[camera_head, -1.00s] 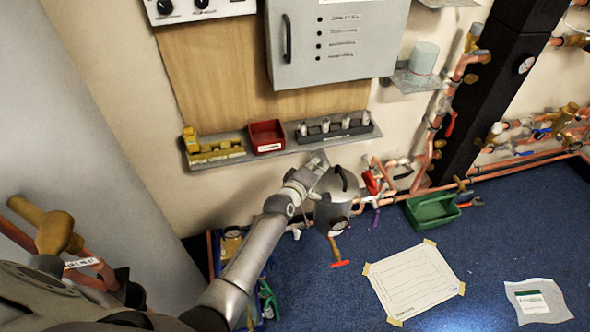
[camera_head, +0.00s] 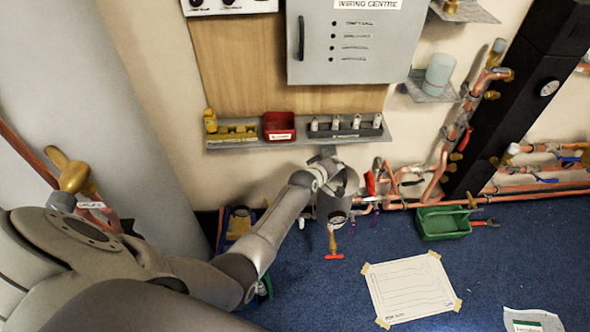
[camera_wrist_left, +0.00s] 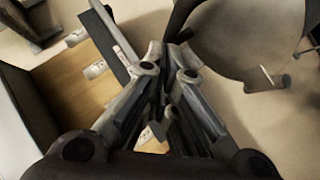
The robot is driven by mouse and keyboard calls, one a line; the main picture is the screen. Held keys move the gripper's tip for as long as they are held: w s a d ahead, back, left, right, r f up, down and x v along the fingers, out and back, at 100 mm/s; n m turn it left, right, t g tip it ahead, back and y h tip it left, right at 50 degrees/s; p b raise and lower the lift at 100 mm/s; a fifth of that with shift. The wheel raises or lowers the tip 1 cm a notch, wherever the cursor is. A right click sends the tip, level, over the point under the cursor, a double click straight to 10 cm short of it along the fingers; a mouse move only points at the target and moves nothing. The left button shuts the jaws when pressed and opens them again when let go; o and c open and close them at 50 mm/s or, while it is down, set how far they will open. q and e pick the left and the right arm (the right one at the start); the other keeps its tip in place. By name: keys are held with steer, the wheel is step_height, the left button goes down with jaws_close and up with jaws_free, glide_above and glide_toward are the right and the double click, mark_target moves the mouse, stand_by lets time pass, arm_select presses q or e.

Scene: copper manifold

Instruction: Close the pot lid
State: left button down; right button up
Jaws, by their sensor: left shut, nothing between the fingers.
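The grey pot (camera_head: 333,206) stands low by the pipework under the wall shelf, with a gauge on its front. Its grey lid (camera_head: 345,184) has a dark handle; my gripper partly covers it, and I cannot tell how far it is open. In the left wrist view a large grey rounded surface, likely the lid (camera_wrist_left: 255,38), fills the upper right, with a dark bar at its left. My left gripper (camera_head: 326,156) is at the far upper edge of the pot, shut and empty. Its fingers (camera_wrist_left: 174,48) are close to the dark bar; contact is unclear. My right gripper is not in view.
The shelf (camera_head: 230,144) just above my gripper holds a red bin (camera_head: 279,125) and fittings. Copper pipes (camera_head: 400,187) with valves run right of the pot.

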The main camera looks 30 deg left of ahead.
arm_select(q)
steer(key=shift+w+d+f, duration=0.1)
steer(key=shift+d, duration=0.25)
steer(key=shift+w+d, duration=0.1)
steer(key=shift+d, duration=0.05)
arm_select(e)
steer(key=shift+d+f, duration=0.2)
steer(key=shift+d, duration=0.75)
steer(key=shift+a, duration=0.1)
